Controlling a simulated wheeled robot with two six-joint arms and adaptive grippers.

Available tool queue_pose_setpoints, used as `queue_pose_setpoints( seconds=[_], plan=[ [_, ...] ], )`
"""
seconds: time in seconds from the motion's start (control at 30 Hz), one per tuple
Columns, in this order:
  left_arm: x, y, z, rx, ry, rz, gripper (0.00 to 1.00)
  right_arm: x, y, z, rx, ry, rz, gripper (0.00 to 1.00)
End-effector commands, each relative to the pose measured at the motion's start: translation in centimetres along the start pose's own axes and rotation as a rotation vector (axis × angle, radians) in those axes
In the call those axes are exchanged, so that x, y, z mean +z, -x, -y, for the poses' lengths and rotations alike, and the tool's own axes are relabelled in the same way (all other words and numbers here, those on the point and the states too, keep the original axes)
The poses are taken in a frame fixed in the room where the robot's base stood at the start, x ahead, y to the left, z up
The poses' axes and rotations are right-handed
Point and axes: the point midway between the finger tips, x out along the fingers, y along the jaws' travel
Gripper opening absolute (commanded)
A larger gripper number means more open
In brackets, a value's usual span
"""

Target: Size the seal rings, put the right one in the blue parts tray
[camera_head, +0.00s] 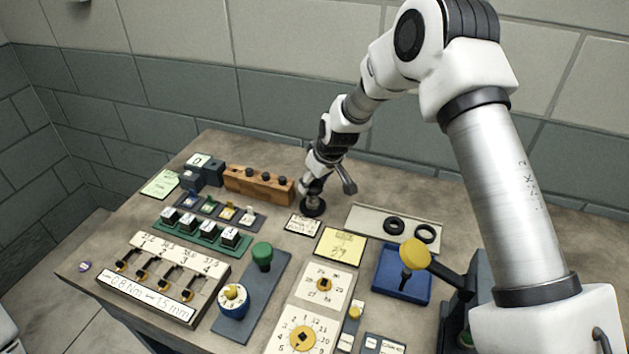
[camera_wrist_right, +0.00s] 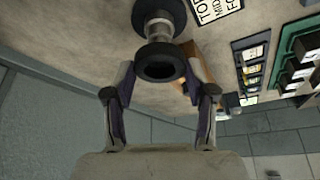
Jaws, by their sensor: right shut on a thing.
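Two black seal rings, one on the left (camera_head: 394,226) and one on the right (camera_head: 425,234), lie on a pale grey tray (camera_head: 364,217). The blue parts tray (camera_head: 388,285) is in front of them, partly hidden by a yellow-knobbed lever. My right gripper (camera_head: 316,188) is low at the table's back, above a dark round foot (camera_head: 313,208). In the wrist view my right gripper (camera_wrist_right: 160,92) is shut on a dark ring-shaped piece (camera_wrist_right: 160,64), in line with a grey post (camera_wrist_right: 158,28). I cannot tell whether the piece is around the post. My left gripper is not in view.
The yellow-knobbed lever (camera_head: 414,253) stands beside the blue tray. A small card (camera_head: 303,224) and a yellow note (camera_head: 341,246) lie before the gripper. A wooden block (camera_head: 259,186) with dark pegs is left of it. Panels with dials and switches fill the front.

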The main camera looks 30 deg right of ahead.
Motion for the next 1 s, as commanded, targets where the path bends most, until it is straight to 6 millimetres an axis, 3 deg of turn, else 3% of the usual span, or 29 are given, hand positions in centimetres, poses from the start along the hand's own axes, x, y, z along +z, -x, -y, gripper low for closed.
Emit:
queue_pose_setpoints(
  seconds=[1.0],
  plan=[
    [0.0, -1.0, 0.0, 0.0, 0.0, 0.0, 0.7, 0.4, -1.1, 0.0, 0.0, 0.0, 0.0, 0.32]
  ],
)
